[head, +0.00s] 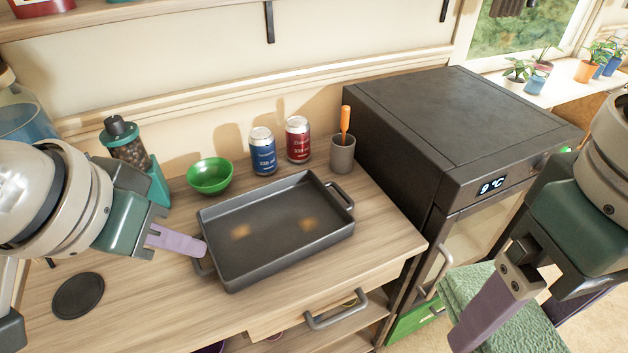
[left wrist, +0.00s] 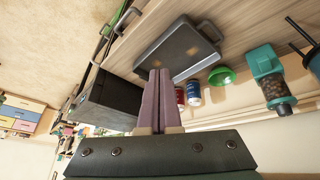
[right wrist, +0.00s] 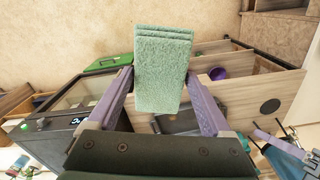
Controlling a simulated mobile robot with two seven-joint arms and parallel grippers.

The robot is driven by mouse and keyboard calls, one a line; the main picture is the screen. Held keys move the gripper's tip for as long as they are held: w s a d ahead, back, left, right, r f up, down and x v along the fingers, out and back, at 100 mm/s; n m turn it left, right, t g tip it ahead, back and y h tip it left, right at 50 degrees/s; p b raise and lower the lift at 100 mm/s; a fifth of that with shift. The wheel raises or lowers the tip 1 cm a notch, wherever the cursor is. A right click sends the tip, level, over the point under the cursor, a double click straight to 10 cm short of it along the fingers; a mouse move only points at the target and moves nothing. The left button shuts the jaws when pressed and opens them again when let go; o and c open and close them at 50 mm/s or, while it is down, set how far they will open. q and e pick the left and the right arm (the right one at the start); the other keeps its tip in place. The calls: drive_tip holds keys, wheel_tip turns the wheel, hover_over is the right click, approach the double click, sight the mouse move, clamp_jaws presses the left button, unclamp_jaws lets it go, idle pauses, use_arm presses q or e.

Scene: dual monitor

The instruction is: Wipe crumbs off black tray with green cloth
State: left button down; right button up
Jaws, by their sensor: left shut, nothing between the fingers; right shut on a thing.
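The black tray (head: 285,262) lies on the wooden counter, with two tan crumb patches (head: 240,231) and (head: 308,224) on its floor. My left gripper (head: 203,247) is shut and empty, its purple fingers by the tray's left handle; I cannot tell whether they touch it. The shut fingers (left wrist: 160,75) also show in the left wrist view. My right gripper (right wrist: 160,85) is shut on the folded green cloth (right wrist: 160,65), held between its purple fingers. In the head view the cloth (head: 490,305) hangs at the lower right, off the counter and in front of the oven.
Behind the tray stand a green bowl (head: 210,176), a blue can (head: 263,155), a red can (head: 298,140) and a grey cup (head: 342,155) with an orange-handled tool. A grinder (head: 128,150) stands at the left. A black oven (head: 450,120) rises right of the tray.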

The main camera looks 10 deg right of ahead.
use_arm(q)
drive_tip(key=w+a+f+b, duration=0.3)
drive_tip(key=w+f+b, duration=0.4)
drive_tip(key=f+b, duration=0.45)
drive_tip(key=n+t+y+b, duration=0.1)
drive_tip(key=n+b, duration=0.1)
drive_tip(key=b, duration=0.4)
hover_over(197, 270)
drive_tip(key=s, duration=0.2)
wheel_tip(197, 270, down, 4)
drive_tip(key=f+b, duration=0.2)
drive_tip(key=b, duration=0.1)
drive_tip(key=f+b, duration=0.2)
drive_tip(key=b, duration=0.1)
drive_tip(key=shift+w+a+f, duration=0.1)
drive_tip(key=shift+a+f, duration=0.1)
drive_tip(key=shift+f, duration=0.1)
drive_tip(key=shift+r, duration=0.1)
drive_tip(key=shift+f+b, duration=0.45)
drive_tip(key=shift+f, duration=0.85)
wheel_tip(197, 270, up, 6)
drive_tip(key=p, duration=0.7)
drive_tip(key=shift+p, duration=0.4)
drive_tip(key=shift+r, duration=0.1)
